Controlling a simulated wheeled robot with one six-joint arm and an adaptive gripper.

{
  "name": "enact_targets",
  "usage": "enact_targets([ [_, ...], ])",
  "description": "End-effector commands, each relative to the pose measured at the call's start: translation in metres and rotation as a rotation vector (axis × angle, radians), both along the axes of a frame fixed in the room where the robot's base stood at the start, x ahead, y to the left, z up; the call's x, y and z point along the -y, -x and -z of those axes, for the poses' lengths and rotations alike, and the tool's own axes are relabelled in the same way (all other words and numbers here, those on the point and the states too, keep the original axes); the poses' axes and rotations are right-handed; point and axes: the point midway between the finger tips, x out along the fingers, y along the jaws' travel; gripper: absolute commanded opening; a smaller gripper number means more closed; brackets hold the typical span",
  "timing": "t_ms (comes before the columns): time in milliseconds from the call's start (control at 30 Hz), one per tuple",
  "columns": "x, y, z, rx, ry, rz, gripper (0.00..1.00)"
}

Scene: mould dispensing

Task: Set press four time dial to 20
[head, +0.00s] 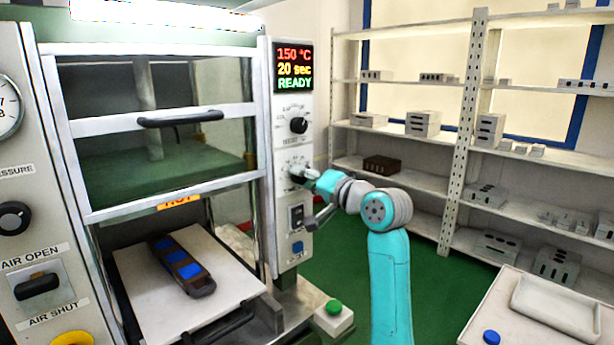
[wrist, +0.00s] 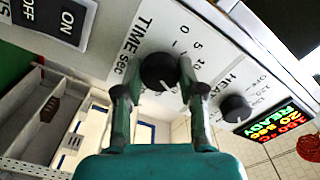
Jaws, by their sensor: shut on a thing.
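The black time dial (wrist: 160,72) sits on the press's white panel, beside the printed words TIME sec. My gripper (wrist: 160,88) is shut on this dial, one finger on each side of it. In the head view my gripper (head: 306,177) reaches the panel from the right and largely covers the dial. The display (head: 294,68) reads 150 °C, 20 sec and READY. It also shows tilted in the wrist view (wrist: 268,124).
The heat dial (head: 299,125) is just above, and a switch (head: 297,216) and blue button (head: 297,248) are below. A mould with blue patches (head: 181,264) lies on the press's pulled-out plate (head: 228,275). Shelves (head: 455,185) stand behind at right.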

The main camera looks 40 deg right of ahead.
Motion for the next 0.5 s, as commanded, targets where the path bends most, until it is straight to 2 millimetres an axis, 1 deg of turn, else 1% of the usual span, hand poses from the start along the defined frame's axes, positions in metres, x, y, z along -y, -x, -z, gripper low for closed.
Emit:
enact_targets([
  [33, -0.003, -0.0002, -0.0009, 0.001, -0.015, -0.007, 0.04],
  [200, -0.0034, -0.0003, -0.0011, 0.001, -0.048, -0.007, 0.04],
  [500, -0.0039, -0.0003, -0.0016, 0.001, -0.057, -0.009, 0.04],
])
